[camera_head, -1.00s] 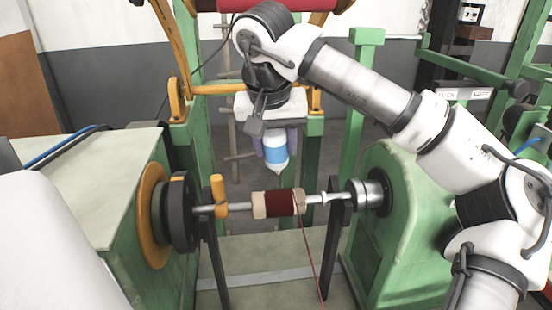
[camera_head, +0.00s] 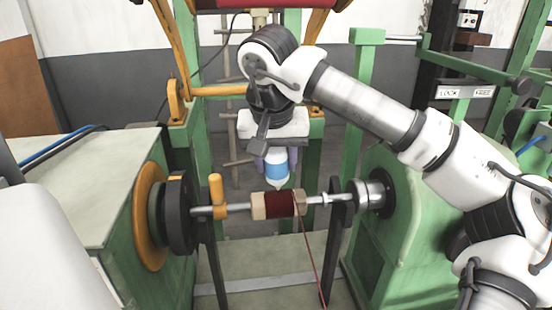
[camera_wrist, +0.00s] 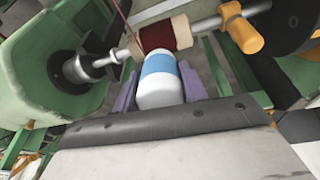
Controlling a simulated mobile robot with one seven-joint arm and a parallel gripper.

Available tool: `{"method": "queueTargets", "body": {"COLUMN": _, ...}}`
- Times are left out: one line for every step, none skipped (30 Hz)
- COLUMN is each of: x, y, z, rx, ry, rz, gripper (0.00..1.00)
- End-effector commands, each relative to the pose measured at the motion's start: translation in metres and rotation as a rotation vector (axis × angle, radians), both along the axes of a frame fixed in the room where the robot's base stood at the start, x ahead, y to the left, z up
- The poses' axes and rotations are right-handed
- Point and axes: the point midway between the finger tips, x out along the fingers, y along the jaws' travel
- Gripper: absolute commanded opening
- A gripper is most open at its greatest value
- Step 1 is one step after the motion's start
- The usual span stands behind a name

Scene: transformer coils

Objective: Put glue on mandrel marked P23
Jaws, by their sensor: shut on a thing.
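My gripper (camera_head: 277,161) is shut on a white glue bottle with a blue band (camera_head: 277,170). In the wrist view the bottle (camera_wrist: 160,83) sits between the two purple fingers of my gripper (camera_wrist: 159,85). The bottle points down, and its lower end is close to the mandrel (camera_head: 272,204), behind or just above it; I cannot tell whether they touch. The mandrel has a dark red winding and pale end pieces on a metal shaft. It also shows in the wrist view (camera_wrist: 165,35). No P23 marking is readable.
The shaft runs between a green machine with an orange and black disc (camera_head: 152,216) at left and a green housing (camera_head: 410,240) at right. An orange handle (camera_head: 216,194) stands on the shaft. A red thread (camera_head: 310,250) hangs from the mandrel. Black uprights (camera_head: 336,240) stand beside it.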

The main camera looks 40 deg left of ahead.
Motion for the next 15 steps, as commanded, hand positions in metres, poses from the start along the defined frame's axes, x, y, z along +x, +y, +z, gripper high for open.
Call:
{"method": "queueTargets", "body": {"x": 0.0000, "y": 0.0000, "z": 0.0001, "rx": 0.000, "ry": 0.000, "rz": 0.000, "gripper": 0.17}}
{"method": "queueTargets", "body": {"x": 0.0000, "y": 0.0000, "z": 0.0000, "rx": 0.000, "ry": 0.000, "rz": 0.000, "gripper": 0.17}}
{"method": "queueTargets", "body": {"x": 0.0001, "y": 0.0000, "z": -0.0002, "rx": 0.000, "ry": 0.000, "rz": 0.000, "gripper": 0.17}}
{"method": "queueTargets", "body": {"x": 0.0000, "y": 0.0000, "z": -0.0004, "rx": 0.000, "ry": 0.000, "rz": 0.000, "gripper": 0.17}}
{"method": "queueTargets", "body": {"x": 0.0000, "y": 0.0001, "z": -0.0007, "rx": 0.000, "ry": 0.000, "rz": 0.000, "gripper": 0.17}}
{"method": "queueTargets", "body": {"x": 0.0000, "y": 0.0001, "z": -0.0011, "rx": 0.000, "ry": 0.000, "rz": 0.000, "gripper": 0.17}}
{"method": "queueTargets", "body": {"x": 0.0000, "y": 0.0000, "z": -0.0015, "rx": 0.000, "ry": 0.000, "rz": 0.000, "gripper": 0.17}}
{"method": "queueTargets", "body": {"x": 0.0000, "y": 0.0000, "z": -0.0019, "rx": 0.000, "ry": 0.000, "rz": 0.000, "gripper": 0.17}}
{"method": "queueTargets", "body": {"x": 0.0000, "y": 0.0000, "z": -0.0024, "rx": 0.000, "ry": 0.000, "rz": 0.000, "gripper": 0.17}}
{"method": "queueTargets", "body": {"x": 0.0000, "y": 0.0000, "z": -0.0027, "rx": 0.000, "ry": 0.000, "rz": 0.000, "gripper": 0.17}}
{"method": "queueTargets", "body": {"x": 0.0000, "y": 0.0000, "z": -0.0031, "rx": 0.000, "ry": 0.000, "rz": 0.000, "gripper": 0.17}}
{"method": "queueTargets", "body": {"x": 0.0000, "y": 0.0000, "z": -0.0037, "rx": 0.000, "ry": 0.000, "rz": 0.000, "gripper": 0.17}}
{"method": "queueTargets", "body": {"x": 0.0000, "y": 0.0000, "z": -0.0040, "rx": 0.000, "ry": 0.000, "rz": 0.000, "gripper": 0.17}}
{"method": "queueTargets", "body": {"x": 0.0000, "y": 0.0000, "z": -0.0044, "rx": 0.000, "ry": 0.000, "rz": 0.000, "gripper": 0.17}}
{"method": "queueTargets", "body": {"x": 0.0000, "y": 0.0000, "z": -0.0048, "rx": 0.000, "ry": 0.000, "rz": 0.000, "gripper": 0.17}}
